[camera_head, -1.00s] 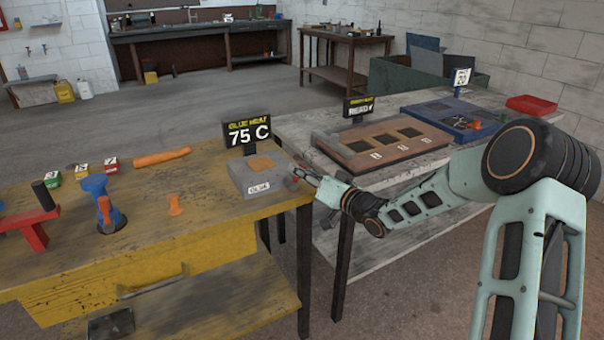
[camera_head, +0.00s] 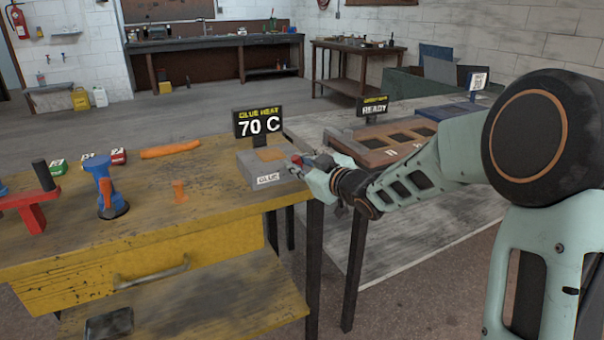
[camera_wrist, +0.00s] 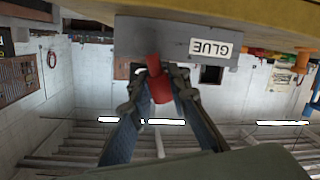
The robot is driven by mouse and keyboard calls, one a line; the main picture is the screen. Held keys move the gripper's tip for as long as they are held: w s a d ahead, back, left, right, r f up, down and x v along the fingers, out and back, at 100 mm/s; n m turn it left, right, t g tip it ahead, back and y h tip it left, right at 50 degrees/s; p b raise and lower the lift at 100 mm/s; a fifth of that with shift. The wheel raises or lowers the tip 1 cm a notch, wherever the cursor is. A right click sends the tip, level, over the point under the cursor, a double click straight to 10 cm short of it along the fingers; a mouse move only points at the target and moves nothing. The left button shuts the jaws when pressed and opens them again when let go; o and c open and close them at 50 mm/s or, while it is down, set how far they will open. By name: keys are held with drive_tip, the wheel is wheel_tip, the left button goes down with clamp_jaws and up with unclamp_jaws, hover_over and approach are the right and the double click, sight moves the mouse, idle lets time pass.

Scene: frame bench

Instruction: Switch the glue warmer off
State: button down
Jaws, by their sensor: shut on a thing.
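The glue warmer (camera_head: 268,171) is a grey box with a GLUE label, at the right end of the yellow bench. Its sign (camera_head: 258,124) reads GLUE HEAT 70 C. My gripper (camera_head: 304,163) is at the warmer's right side. In the wrist view the warmer (camera_wrist: 135,40) appears upside down, and a red switch handle (camera_wrist: 158,82) sticks out from it between my two fingers (camera_wrist: 157,92). The fingers are shut on that handle. In the head view the handle is small and partly hidden by the gripper, so its exact setting is hard to tell.
On the yellow bench (camera_head: 130,205) are a blue tool (camera_head: 106,190), a red clamp-like tool (camera_head: 30,205), an orange peg (camera_head: 180,190) and an orange roll (camera_head: 170,149). A second bench with a brown tray (camera_head: 370,142) stands behind my arm.

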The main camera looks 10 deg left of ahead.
drive_tip(key=shift+s+a+f+n+h+b, duration=0.25)
drive_tip(key=shift+n+b, duration=0.5)
drive_tip(key=shift+b, duration=0.4)
drive_tip(key=shift+s+a+f+n+h+b, duration=0.1)
drive_tip(key=shift+a+f+n+h+b, duration=0.15)
drive_tip(key=shift+n+b, duration=0.7)
drive_tip(key=shift+b, duration=0.3)
drive_tip(key=c, duration=1.8)
unclamp_jaws()
drive_tip(key=shift+r, duration=0.1)
drive_tip(key=v, duration=1.2)
drive_tip(key=shift+s+a+f, duration=0.1)
drive_tip(key=shift+s+f, duration=0.05)
drive_tip(key=shift+f, duration=0.1)
drive_tip(key=shift+r, duration=0.1)
